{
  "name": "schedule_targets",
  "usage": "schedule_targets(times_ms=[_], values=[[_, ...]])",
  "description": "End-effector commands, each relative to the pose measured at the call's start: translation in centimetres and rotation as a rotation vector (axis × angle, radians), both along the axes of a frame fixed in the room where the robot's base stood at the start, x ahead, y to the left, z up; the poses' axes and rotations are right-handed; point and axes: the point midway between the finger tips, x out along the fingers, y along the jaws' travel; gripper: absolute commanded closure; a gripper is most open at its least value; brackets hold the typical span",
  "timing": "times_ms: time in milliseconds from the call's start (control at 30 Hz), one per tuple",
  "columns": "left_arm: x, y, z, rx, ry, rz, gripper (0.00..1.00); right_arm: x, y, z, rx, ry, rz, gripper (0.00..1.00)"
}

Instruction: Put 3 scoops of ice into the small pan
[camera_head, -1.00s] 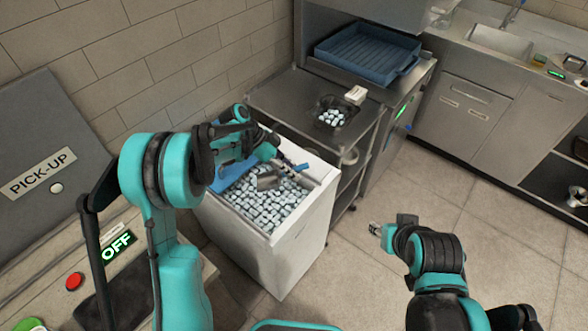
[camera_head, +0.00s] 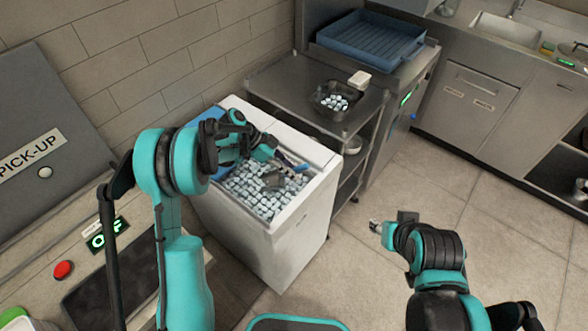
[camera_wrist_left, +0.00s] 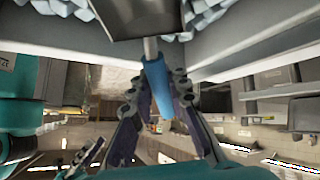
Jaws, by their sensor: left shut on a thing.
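My left gripper (camera_head: 283,160) is shut on the blue handle of a metal scoop (camera_head: 274,180) over the white ice bin (camera_head: 279,242). The scoop's head is at the ice surface; whether it is in the ice or just above it, and its load, I cannot tell. In the left wrist view, the fingers grip the blue handle (camera_wrist_left: 157,82), with the grey scoop head (camera_wrist_left: 140,18) beyond. The ice (camera_head: 255,192) fills the bin's opening. The small dark pan (camera_head: 317,102) holds some ice cubes on the metal cart. My right gripper (camera_head: 377,227) hangs over the floor; its fingers are too small to read.
The metal cart (camera_head: 275,85) stands behind the bin, with a white container (camera_head: 360,79) beside the pan. A blue tray (camera_head: 370,45) sits farther back. A counter with a sink (camera_head: 508,32) is at the back right. Open floor lies right of the bin.

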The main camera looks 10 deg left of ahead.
Motion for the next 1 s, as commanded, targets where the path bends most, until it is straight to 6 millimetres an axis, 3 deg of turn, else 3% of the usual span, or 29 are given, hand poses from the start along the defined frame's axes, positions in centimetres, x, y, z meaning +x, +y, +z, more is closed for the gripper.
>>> schedule_targets(times_ms=[100, 467, 1000], values=[[0.0, 0.1, -1.6, -0.016, -0.001, 0.001, 1.00, 0.0, 0.0, -1.3, 0.000, 0.000, 0.000, 0.60], [-0.4, 3.4, -2.5, 0.116, 0.014, -0.002, 1.00, 0.0, 0.0, 0.3, 0.000, 0.000, 0.000, 0.60], [-0.1, 0.7, 2.3, 0.262, 0.030, -0.002, 1.00, 0.0, 0.0, 4.4, 0.000, 0.000, 0.000, 0.60]])
